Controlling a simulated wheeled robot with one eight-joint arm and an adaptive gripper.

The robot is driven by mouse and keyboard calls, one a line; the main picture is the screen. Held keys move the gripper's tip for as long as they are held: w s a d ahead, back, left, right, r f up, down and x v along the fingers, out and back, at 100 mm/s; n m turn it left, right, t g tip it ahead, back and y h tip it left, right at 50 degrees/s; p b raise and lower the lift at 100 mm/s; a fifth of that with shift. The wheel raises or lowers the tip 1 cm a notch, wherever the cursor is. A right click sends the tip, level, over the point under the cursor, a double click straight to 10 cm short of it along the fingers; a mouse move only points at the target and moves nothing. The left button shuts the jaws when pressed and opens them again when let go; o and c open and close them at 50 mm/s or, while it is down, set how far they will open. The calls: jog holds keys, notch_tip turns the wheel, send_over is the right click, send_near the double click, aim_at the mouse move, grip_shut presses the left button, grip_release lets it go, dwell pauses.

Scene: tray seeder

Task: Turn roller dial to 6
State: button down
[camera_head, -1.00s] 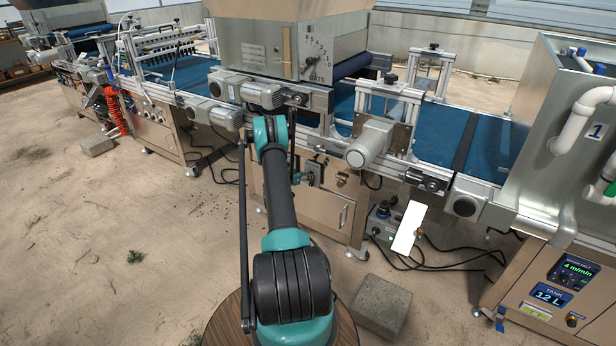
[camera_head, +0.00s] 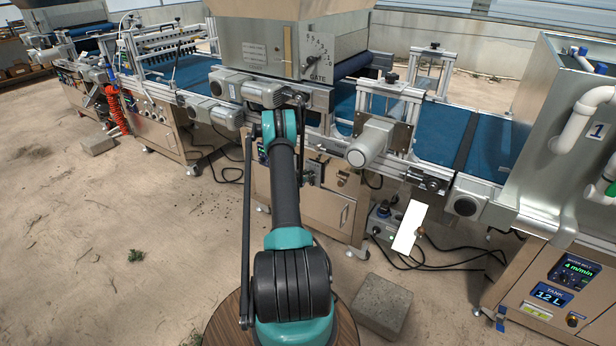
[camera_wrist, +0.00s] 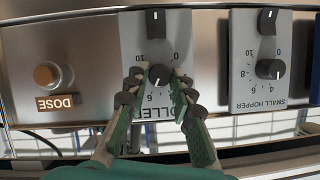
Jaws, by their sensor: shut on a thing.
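The roller dial (camera_wrist: 158,74) is a dark round knob on a grey plate, upside down in the wrist view. Its label is partly covered by my fingers and reads "OLLE". My gripper (camera_wrist: 158,80) is shut on the dial, one green finger with dark pads on each side. The scale shows 10 at upper left, 0 at upper right and 6 below the knob. The knob's pale mark points down, near the 6; its exact reading is hard to tell. In the head view my arm hides the dial.
A small hopper dial (camera_wrist: 270,69) is on a grey plate to the right. A concrete block (camera_head: 382,305) lies on the floor.

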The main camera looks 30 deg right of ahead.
jog(key=c, duration=1.3)
grip_release()
notch_tip(320, 180, up, 10)
